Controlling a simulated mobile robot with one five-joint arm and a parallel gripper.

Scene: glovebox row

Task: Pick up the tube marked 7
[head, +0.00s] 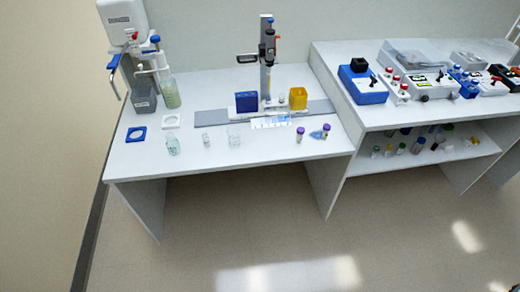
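Two small tubes with purple caps stand near the front right of the left bench: the left tube (299,137) and the right tube (325,132). Several more capped tubes (401,148) are on the shelf under the right bench. No number can be read on any of them at this size, so I cannot tell which is marked 7. My gripper is not in the picture.
The left bench (270,158) holds small clear vessels (234,140), a blue box (246,102), a yellow box (298,98), an upright stand (267,62) and bottles (170,92). Blue and white equipment (362,85) fills the right bench. The floor (240,230) in front is clear.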

